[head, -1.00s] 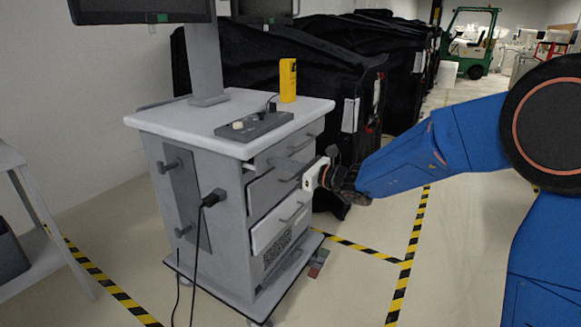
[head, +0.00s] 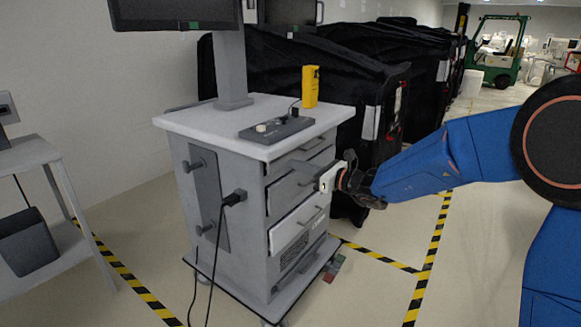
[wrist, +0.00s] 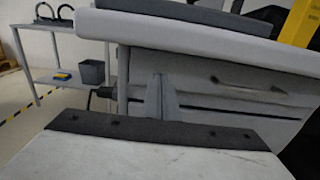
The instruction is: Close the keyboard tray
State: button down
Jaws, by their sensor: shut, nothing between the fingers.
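The grey cart has a light top (head: 185,117) and several fronts on its right-hand side. The uppermost front, just under the top, looks like the keyboard tray (head: 318,146). It shows a dark handle, and a gap lies below it. In the wrist view the tray front (wrist: 205,82) runs under the cart top. In the wrist view the fingers (wrist: 158,80) stand upright before the fronts. I cannot tell whether they touch the tray.
A lower drawer (head: 297,229) with a handle sits beneath. A black control box (head: 276,129) and a yellow device (head: 310,86) stand on the top. Black covered carts (head: 375,75) stand close behind. A side table (head: 30,152) is at left.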

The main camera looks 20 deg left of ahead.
jog(key=v, duration=1.1)
jog(key=s+d+f+n+g+h, duration=0.1)
jog(key=s+d+n+g+h, duration=0.15)
jog(key=s+d+n, duration=0.65)
jog(key=s+d+f+n+g+h, duration=0.2)
jog(key=s+d+n+h, duration=0.25)
jog(key=s, duration=0.95)
jog(key=s+d+f+n+t+h, duration=0.1)
jog(key=s+d+f+n+h, duration=0.1)
jog(key=d, duration=0.6)
jog(key=s+d+f+n+t+h, duration=0.1)
jog(key=s+d+f+n+h, duration=0.1)
jog(key=s+d, duration=0.5)
jog(key=s+d+f+n+t+h, duration=0.1)
jog(key=s+d+n+h, duration=0.3)
jog(key=d, duration=0.7)
jog(key=shift+s+f+h, duration=0.2)
jog(key=shift+f+h, duration=0.3)
jog(key=shift+h, duration=0.5)
jog(key=shift+n, duration=0.25)
